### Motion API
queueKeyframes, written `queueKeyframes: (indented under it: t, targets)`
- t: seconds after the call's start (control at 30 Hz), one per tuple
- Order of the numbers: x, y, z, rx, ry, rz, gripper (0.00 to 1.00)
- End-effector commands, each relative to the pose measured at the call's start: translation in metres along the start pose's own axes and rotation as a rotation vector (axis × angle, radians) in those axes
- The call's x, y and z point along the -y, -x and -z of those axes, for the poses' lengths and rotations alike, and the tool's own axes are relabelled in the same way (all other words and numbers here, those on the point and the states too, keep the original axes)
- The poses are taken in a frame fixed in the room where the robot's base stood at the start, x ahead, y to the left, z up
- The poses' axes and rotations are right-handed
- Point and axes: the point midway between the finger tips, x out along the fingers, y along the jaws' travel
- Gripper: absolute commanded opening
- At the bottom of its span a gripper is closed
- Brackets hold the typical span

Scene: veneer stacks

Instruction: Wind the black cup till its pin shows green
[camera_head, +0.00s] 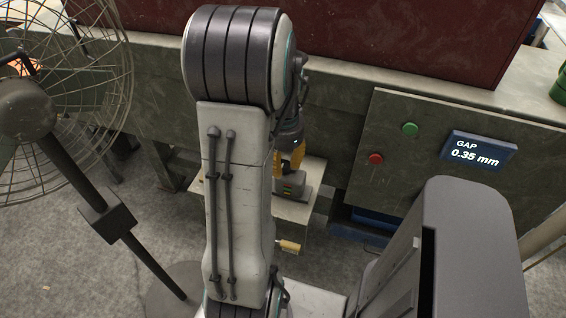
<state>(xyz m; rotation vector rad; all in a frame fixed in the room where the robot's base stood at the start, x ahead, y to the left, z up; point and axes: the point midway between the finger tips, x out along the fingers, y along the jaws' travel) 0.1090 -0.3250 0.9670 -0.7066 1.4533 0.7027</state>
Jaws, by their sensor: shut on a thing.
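My gripper (297,155) shows only in part behind my own arm, low over a pale block (300,210). Its yellow fingers are shut, pointing down at a dark fitting on that block. I take what they hold to be the black cup, but my arm hides most of it. A dark housing (308,182) shows just right of the fingers. A small strip with red and green bands (292,190) sits at its front; I cannot tell whether this is the pin or what it reads.
A panel (420,110) at right has a green button (410,129), a red button (376,158) and a display (478,151) reading GAP 0.35 mm. A caged fan (60,90) on a stand is at left. A brass padlock (288,246) hangs below the block.

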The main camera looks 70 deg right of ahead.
Motion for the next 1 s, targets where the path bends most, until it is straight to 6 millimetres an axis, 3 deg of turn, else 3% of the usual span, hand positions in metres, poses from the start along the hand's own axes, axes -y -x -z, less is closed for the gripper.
queueKeyframes:
  t: [0.17, 0.53, 0.93, 0.97, 1.0]
  targets:
    - [-0.0003, -0.0017, -0.0012, 0.003, -0.032, -0.003, 0.00]
    - [0.0000, -0.0022, -0.0016, 0.004, -0.317, -0.005, 0.00]
    - [-0.0002, -0.0022, -0.0019, 0.005, -0.348, -0.007, 0.00]
    - [-0.0002, -0.0022, -0.0019, 0.005, -0.348, -0.007, 0.34]
    - [-0.0002, -0.0022, -0.0019, 0.004, -0.348, -0.007, 0.37]
